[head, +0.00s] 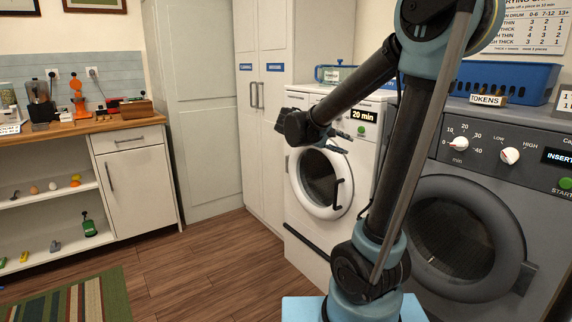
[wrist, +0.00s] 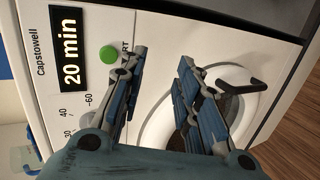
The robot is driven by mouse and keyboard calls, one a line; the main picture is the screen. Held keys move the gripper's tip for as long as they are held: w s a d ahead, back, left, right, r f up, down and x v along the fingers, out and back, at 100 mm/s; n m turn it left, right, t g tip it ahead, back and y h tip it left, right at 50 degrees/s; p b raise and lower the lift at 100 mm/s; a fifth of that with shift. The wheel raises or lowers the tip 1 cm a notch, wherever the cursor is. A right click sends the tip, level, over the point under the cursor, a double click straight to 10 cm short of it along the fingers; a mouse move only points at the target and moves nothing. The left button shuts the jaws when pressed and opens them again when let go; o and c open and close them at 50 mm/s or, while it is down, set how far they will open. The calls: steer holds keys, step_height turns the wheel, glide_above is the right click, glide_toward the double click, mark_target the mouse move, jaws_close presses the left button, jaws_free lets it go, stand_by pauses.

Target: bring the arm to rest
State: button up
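My arm is raised and bent in the head view, and my gripper (head: 328,138) hangs in front of the white washer (head: 300,208). In the wrist view my gripper (wrist: 162,58) is open, with two blue-and-grey fingers apart and nothing between them. Beyond them is the washer's front, with a display (wrist: 70,46) reading "20 min", a green start button (wrist: 108,54) and a round door with a black handle (wrist: 252,82). One finger overlaps the start label in that view; I cannot tell whether it touches the panel. The washer door looks shut.
A grey dryer (head: 455,245) stands close at the right, with a blue basket (head: 510,76) and a tokens sign on top. A tall white cupboard (head: 262,120) is behind. A wooden counter (head: 75,128) with shelves is at the left.

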steer(key=s+d+f+m+g+y, duration=0.1)
steer(key=s+d+f+g+y, duration=0.15)
steer(key=s+f, duration=0.4)
steer(key=s+d+f+m+g+y, duration=0.1)
steer(key=s+d+f+m+y, duration=0.2)
steer(key=s, duration=0.7)
steer(key=s+a+f+m+y, duration=0.1)
steer(key=s+a+f+y, duration=0.5)
steer(key=s+f, duration=0.4)
steer(key=shift+s+a+f+g, duration=0.35)
steer(key=shift+s+a+g, duration=0.15)
steer(key=shift+s, duration=0.4)
steer(key=shift+w+f, duration=0.2)
steer(key=shift+w, duration=0.25)
